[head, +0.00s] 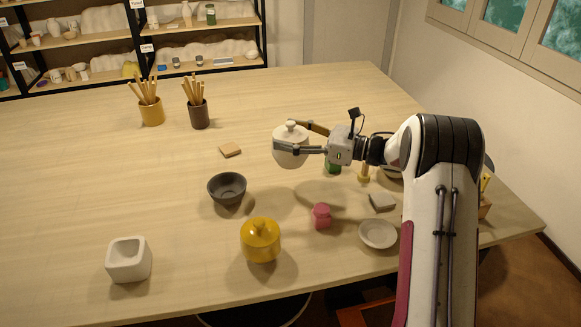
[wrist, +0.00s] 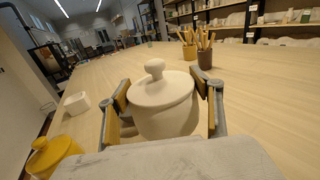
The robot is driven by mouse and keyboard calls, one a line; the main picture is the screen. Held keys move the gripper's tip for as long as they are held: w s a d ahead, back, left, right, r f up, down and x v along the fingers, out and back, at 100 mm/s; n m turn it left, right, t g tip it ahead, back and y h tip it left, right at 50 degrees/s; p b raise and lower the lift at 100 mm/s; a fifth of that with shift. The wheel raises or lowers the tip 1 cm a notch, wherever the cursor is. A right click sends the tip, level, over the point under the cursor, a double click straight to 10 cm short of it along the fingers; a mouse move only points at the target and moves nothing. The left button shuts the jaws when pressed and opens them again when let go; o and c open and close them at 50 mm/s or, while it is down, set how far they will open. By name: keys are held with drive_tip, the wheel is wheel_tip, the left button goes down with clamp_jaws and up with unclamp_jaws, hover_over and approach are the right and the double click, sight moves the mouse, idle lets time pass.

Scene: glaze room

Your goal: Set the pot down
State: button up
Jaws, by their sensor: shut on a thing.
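A white lidded pot (head: 290,153) with a round knob sits between the two fingers of my gripper (head: 283,134), near the middle of the head view. The wrist view shows the same pot (wrist: 166,118) upright, with its lid on and a finger on each side of its body. My gripper (wrist: 165,92) is shut on the pot. In the head view a soft shadow lies on the table (head: 80,190) to the right of and below the pot, apart from it, so the pot looks held above the wood. Its underside is hidden in the wrist view.
A dark grey bowl (head: 227,189), a yellow lidded jar (head: 261,242), a pink jar (head: 321,216), a pale dish (head: 378,234) and a white square pot (head: 129,261) stand nearer the front. A small tan block (head: 230,151) lies left. Two tool cups (head: 199,116) stand behind. The left table area is clear.

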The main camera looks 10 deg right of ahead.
sight(295, 161)
drive_tip(key=shift+f, duration=1.65)
drive_tip(key=shift+f, duration=2.3)
drive_tip(key=shift+f, duration=0.1)
drive_tip(key=o, duration=1.4)
drive_tip(key=shift+f, duration=0.1)
drive_tip(key=shift+c, duration=0.2)
drive_tip(key=shift+d, duration=0.1)
drive_tip(key=shift+s+d, duration=0.3)
drive_tip(key=shift+d, duration=0.15)
drive_tip(key=shift+s+a+f+v, duration=0.1)
drive_tip(key=shift+v, duration=1)
drive_tip(key=shift+s+a+f+v, duration=0.1)
drive_tip(key=shift+v, duration=1)
drive_tip(key=shift+s+f+v, duration=0.1)
drive_tip(key=shift+s+v, duration=0.05)
drive_tip(key=shift+v, duration=0.95)
